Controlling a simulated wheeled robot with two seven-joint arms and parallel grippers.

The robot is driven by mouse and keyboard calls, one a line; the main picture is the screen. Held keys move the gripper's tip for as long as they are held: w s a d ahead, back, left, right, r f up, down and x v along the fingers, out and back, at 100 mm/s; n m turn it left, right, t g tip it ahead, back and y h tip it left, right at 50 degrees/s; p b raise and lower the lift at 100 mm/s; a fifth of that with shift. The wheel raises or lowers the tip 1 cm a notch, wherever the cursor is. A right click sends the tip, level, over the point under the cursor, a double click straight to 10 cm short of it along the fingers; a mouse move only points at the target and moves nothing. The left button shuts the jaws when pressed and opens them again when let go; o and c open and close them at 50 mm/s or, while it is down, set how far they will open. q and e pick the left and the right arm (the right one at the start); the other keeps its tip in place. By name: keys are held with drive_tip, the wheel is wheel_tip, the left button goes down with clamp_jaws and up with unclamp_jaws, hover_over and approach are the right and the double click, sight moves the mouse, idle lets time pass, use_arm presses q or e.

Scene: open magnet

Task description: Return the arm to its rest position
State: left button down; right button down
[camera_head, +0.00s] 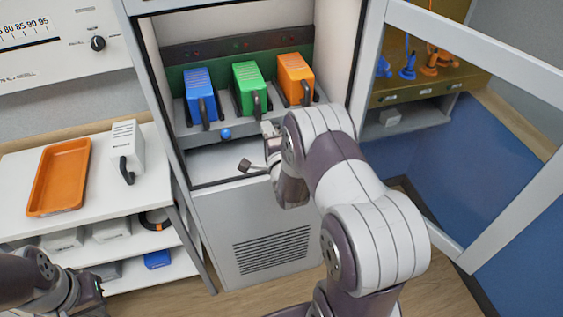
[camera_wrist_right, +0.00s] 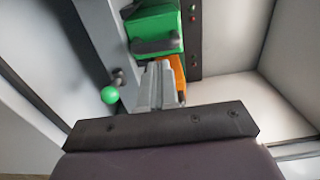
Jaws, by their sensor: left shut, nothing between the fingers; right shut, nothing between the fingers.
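My right arm reaches up in front of the open cabinet in the head view. Its gripper (camera_head: 268,131) is shut and empty, at the cabinet's front below the green module (camera_head: 247,84). In the right wrist view, the grey fingers of this gripper (camera_wrist_right: 160,86) are together, with the green module (camera_wrist_right: 155,25) beyond them and part of an orange module (camera_wrist_right: 178,70) behind. My left gripper (camera_head: 92,292) is low at the bottom left of the head view, shut and empty, partly cut off by the picture's edge.
A blue module (camera_head: 200,95) and an orange module (camera_head: 295,77) flank the green one. A blue ball (camera_head: 226,134) is at the shelf front. The glass-paned door (camera_head: 480,55) stands open at right. An orange tray (camera_head: 60,178) and white module (camera_head: 127,150) are on the left shelf.

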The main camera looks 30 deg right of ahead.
drive_tip(key=b+v, duration=0.1)
drive_tip(key=v, duration=0.7)
drive_tip(key=s+a+f+n+g+y, duration=0.3)
drive_tip(key=s+f+n+g, duration=0.4)
drive_tip(key=f+n+g, duration=0.4)
drive_tip(key=s+a+r+n+g+y, duration=0.1)
drive_tip(key=s+a+r+n+g, duration=0.4)
drive_tip(key=s+a+r+n, duration=0.2)
wheel_tip(320, 180, up, 3)
drive_tip(key=s+n, duration=0.1)
drive_tip(key=n, duration=0.1)
drive_tip(key=shift+s+a+f+n, duration=0.15)
drive_tip(key=shift+s+f+n, duration=0.1)
drive_tip(key=shift+s+n, duration=0.15)
